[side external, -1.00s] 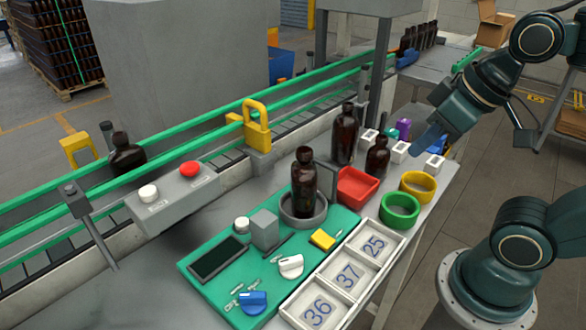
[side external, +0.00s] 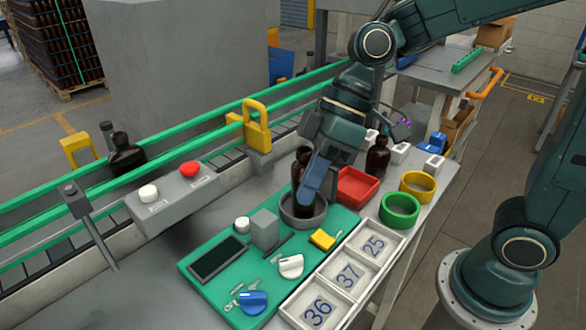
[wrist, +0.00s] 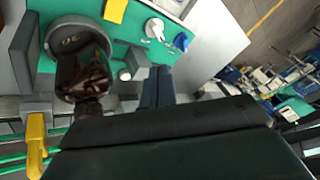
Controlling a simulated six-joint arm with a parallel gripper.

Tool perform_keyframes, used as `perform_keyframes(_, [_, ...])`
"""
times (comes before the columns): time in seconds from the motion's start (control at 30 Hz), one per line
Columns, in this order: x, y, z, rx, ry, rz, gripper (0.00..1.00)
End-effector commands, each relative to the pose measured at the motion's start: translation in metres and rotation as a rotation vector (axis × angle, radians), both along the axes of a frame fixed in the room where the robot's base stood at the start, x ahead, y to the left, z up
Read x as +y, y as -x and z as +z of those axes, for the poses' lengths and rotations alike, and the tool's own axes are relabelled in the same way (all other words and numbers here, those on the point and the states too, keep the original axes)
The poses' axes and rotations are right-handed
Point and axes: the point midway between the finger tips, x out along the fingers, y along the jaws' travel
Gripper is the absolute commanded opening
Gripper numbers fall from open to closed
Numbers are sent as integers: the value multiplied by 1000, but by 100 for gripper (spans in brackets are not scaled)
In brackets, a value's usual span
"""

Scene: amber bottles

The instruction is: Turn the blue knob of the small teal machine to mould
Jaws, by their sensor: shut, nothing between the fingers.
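The small teal machine (side external: 208,287) is a flat teal panel on the bench. Its blue knob (side external: 252,302) sits at the panel's near left corner, with small white marks beside it that are too small to read. The blue knob also shows in the wrist view (wrist: 181,41). A white knob (side external: 290,266) is to its right. My gripper (side external: 309,190) is shut and empty, pointing down above the grey round seat, in front of an amber bottle (side external: 298,165) standing there. In the wrist view my fingers (wrist: 157,88) are together, apart from the knobs.
A dark screen (side external: 217,258), a grey block (side external: 265,229) and a yellow piece (side external: 322,240) are on the panel. A numbered white tray (side external: 332,295) lies along its near side. A red tray (side external: 356,186) and green ring (side external: 400,210) stand to the right.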

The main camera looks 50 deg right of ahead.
Motion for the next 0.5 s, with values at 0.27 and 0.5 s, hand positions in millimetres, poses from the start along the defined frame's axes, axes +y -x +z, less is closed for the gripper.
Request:
perform_keyframes(0.27, [31,-6,-11,51,-90,127,0])
perform_keyframes(0.5, [36,-6,-12,59,-107,148,0])
